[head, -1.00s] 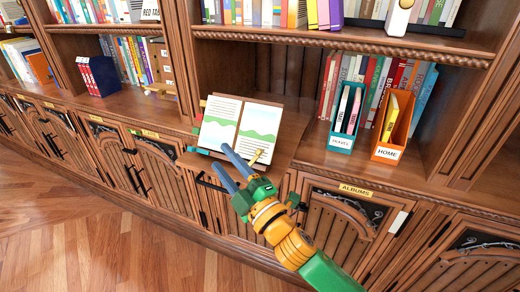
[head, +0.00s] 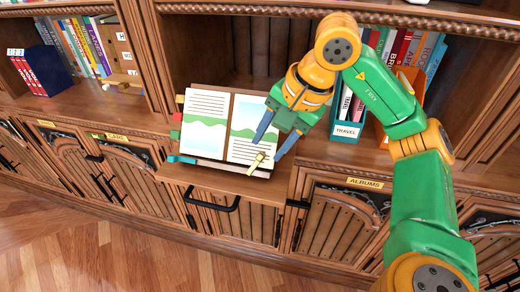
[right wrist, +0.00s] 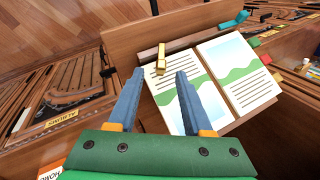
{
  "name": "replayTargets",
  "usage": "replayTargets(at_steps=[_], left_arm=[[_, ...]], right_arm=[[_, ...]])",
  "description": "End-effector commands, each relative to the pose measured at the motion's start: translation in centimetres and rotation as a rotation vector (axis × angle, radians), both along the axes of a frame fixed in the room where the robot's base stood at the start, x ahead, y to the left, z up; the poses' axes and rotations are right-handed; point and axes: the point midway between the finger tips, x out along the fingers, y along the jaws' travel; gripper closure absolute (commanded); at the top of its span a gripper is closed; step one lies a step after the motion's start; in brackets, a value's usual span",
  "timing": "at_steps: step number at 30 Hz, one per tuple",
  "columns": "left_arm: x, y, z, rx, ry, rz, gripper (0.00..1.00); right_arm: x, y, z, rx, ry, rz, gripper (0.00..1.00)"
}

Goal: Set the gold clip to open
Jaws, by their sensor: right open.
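The gold clip (head: 257,162) stands at the lower edge of the right page of an open book (head: 207,122). It also shows in the right wrist view (right wrist: 161,59), just beyond my fingertips. My right gripper (head: 267,150) is open and empty, its two blue fingers pointing down toward the clip. In the right wrist view the clip lines up with the gap between the fingertips (right wrist: 160,75). I cannot tell whether a finger touches it. My left gripper is in neither view.
The book leans on a wooden ledge (head: 200,177) with a dark handle (head: 212,203) below. Colored tabs stick out at the book's left. A teal file box (head: 346,132) and an orange one stand right, partly behind my arm. Cabinet doors line the front below.

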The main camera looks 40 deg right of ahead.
Motion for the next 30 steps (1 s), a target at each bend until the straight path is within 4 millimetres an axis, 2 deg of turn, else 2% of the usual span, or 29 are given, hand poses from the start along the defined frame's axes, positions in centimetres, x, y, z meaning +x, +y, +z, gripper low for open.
replayTargets(at_steps=[1, 3, 6, 14, 18, 20, 30], left_arm=[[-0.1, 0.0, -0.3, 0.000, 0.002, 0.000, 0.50], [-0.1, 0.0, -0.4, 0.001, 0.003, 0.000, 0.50], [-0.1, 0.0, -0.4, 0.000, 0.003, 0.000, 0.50], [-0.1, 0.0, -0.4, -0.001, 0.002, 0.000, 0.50], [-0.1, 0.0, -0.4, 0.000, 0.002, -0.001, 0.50], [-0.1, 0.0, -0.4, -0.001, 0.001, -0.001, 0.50], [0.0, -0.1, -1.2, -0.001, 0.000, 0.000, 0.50]], right_arm=[[0.3, 0.1, -1.1, 0.000, 0.004, 0.001, 0.50], [0.7, 0.4, -2.1, 0.000, 0.004, 0.002, 0.50], [1.1, 0.6, -3.0, 0.002, 0.002, 0.002, 0.50], [1.3, 0.7, -3.2, 0.003, 0.000, 0.003, 0.50], [1.3, 0.7, -3.2, 0.003, 0.000, 0.003, 0.88], [1.3, 0.7, -3.2, 0.004, 0.001, 0.003, 1.00], [1.1, 0.6, -3.5, 0.015, -0.013, -0.007, 1.00]])
